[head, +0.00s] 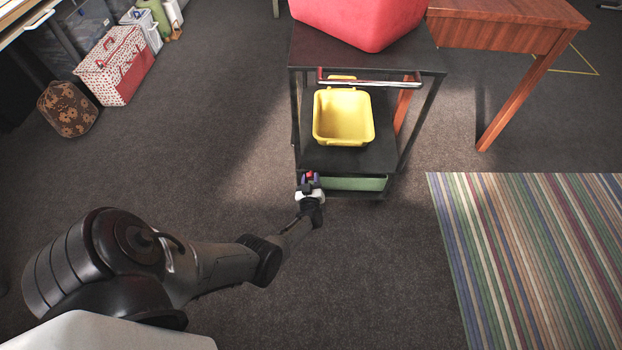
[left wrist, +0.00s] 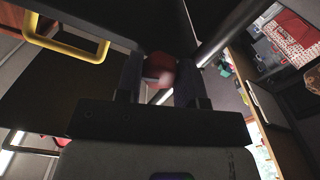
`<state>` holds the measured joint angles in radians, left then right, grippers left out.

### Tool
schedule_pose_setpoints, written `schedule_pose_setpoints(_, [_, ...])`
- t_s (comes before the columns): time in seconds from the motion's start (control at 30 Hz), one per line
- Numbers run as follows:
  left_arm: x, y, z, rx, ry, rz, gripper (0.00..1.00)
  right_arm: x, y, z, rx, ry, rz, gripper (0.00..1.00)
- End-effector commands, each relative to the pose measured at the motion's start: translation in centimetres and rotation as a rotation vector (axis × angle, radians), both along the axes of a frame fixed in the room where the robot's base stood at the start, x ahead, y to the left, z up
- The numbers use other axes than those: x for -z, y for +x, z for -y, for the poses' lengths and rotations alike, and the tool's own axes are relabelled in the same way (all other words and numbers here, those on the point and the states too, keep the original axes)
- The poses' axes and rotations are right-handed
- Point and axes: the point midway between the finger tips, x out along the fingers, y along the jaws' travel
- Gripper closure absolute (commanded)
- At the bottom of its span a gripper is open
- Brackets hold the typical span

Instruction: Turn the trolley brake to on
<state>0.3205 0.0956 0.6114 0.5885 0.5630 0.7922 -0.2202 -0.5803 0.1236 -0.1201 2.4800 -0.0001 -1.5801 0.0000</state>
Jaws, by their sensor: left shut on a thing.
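The black trolley (head: 300,120) stands at the top centre of the head view, with a chrome push bar (head: 368,83) at its near side. My left gripper (head: 310,178) is low at the trolley's near left corner, its arm reaching in from the left. It is shut on a small red part, which I take to be the brake (head: 310,174). In the left wrist view the red part (left wrist: 159,68) shows between the two dark fingers of the left gripper (left wrist: 160,82). The fingers hide its sides, so its setting cannot be read. My right gripper is not in view.
The trolley carries a red bin (head: 365,20) on top, a yellow bin (head: 342,118) below, and a green tray (head: 345,183) at the bottom. A wooden table (head: 510,35) stands right, a striped rug (head: 530,250) nearer. Carpet left of the trolley is clear.

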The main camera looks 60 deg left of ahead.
Motion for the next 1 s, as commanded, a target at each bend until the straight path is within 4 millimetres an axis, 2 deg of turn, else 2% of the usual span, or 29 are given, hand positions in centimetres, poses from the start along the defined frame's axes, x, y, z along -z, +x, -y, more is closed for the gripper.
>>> schedule_pose_setpoints(0.43, [-0.06,-0.02,-0.03,-0.001,0.143,-0.221,0.88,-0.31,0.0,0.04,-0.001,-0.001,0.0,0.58])
schedule_pose_setpoints(1.0, [-0.04,-0.01,-0.03,0.0,0.179,-0.277,0.88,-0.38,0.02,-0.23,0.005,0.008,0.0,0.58])
